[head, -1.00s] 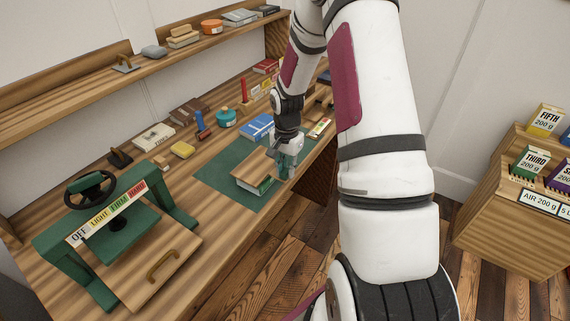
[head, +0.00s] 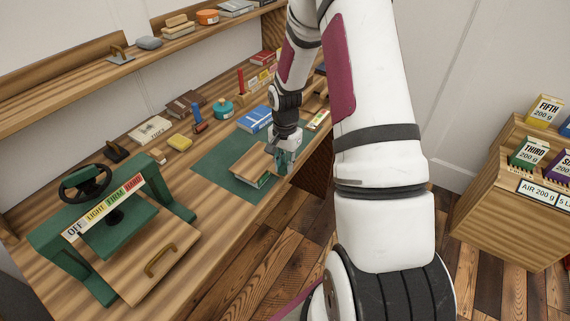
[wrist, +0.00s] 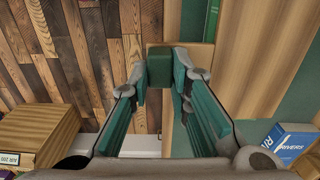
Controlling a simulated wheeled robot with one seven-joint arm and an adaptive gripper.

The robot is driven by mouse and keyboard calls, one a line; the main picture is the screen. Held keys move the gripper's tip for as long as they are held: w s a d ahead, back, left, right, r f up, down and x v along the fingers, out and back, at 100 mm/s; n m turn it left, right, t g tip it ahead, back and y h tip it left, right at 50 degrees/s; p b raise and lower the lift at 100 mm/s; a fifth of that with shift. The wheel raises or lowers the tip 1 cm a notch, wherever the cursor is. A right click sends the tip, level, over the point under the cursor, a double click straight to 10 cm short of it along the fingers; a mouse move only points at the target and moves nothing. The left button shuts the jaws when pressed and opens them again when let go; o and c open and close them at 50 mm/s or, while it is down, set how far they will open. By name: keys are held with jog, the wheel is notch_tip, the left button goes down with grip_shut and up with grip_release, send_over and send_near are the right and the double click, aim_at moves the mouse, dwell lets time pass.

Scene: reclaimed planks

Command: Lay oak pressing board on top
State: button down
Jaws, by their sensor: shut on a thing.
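The oak pressing board (head: 254,158) is a pale wooden board over a green book (head: 262,181) on the green mat (head: 215,170). I cannot tell whether it touches the book or hangs just above it. My gripper (head: 281,160) is at the board's right end, pointing down. In the wrist view my gripper (wrist: 161,82) is shut on a green block (wrist: 160,66) at the end of a wooden piece. The green book (wrist: 201,20) shows in part at the top of that view. The fingers hide part of the board's end.
A blue book (head: 254,118) lies on the mat behind the board. A green press (head: 115,215) with a wooden board stands at the left. A yellow block (head: 180,142) and a turquoise pot (head: 222,108) line the back. The table's front edge is close to my gripper.

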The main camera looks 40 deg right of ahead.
jog(key=shift+f, duration=0.55)
jog(key=c, duration=1.4)
grip_release()
notch_tip(320, 180, up, 12)
jog(key=shift+r, duration=0.1)
